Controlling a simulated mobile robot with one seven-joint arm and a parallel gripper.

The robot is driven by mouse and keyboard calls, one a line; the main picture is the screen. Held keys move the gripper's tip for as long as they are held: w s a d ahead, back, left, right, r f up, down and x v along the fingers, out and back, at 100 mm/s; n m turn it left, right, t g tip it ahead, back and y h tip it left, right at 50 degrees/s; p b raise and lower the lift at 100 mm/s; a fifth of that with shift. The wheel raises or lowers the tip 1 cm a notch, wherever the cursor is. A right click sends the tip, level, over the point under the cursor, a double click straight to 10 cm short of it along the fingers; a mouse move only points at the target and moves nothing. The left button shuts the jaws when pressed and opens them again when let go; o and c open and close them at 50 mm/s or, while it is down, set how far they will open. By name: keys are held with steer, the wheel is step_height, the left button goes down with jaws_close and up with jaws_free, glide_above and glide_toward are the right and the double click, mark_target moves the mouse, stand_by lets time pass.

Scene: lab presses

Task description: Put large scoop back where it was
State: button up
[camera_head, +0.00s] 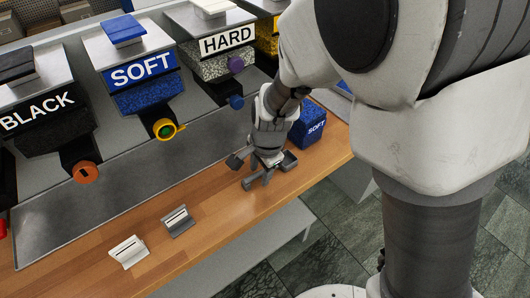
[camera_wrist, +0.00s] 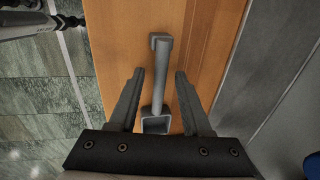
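A grey scoop (camera_wrist: 158,88) lies on the wooden counter in the wrist view. It has a straight handle, a small block at its far end and a hollow square cup at the near end. In the head view its cup (camera_head: 290,161) shows just right of my gripper (camera_head: 262,174), whose hand hides part of the scoop. In the wrist view my gripper (camera_wrist: 160,73) is open, with one finger on each side of the handle and a gap on both sides. I cannot tell how far the fingers are above the counter.
A blue SOFT block (camera_head: 310,125) stands close behind the scoop, on the right. Small white (camera_head: 128,252) and grey (camera_head: 178,222) slotted pieces sit on the counter (camera_head: 90,270) at the left. BLACK, SOFT and HARD dispensers with knobs line the back. The counter's front edge is near.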

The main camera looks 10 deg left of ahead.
steer(key=p+v, duration=0.3)
steer(key=v, duration=0.8)
steer(key=s+d+r+n+t, duration=0.1)
steer(key=d+r+n, duration=0.2)
steer(key=d+r, duration=0.8)
steer(key=s+d+r+n+t+h, duration=0.1)
steer(key=s+d+n, duration=0.1)
steer(key=s+d, duration=0.2)
steer(key=s+d+r+n+t, duration=0.2)
steer(key=s+d, duration=0.3)
steer(key=d, duration=0.3)
steer(key=shift+d+r+n+h, duration=0.25)
steer(key=shift+d+n+h, duration=0.15)
steer(key=shift+n, duration=0.3)
steer(key=shift+r+p, duration=0.6)
steer(key=shift+p, duration=0.2)
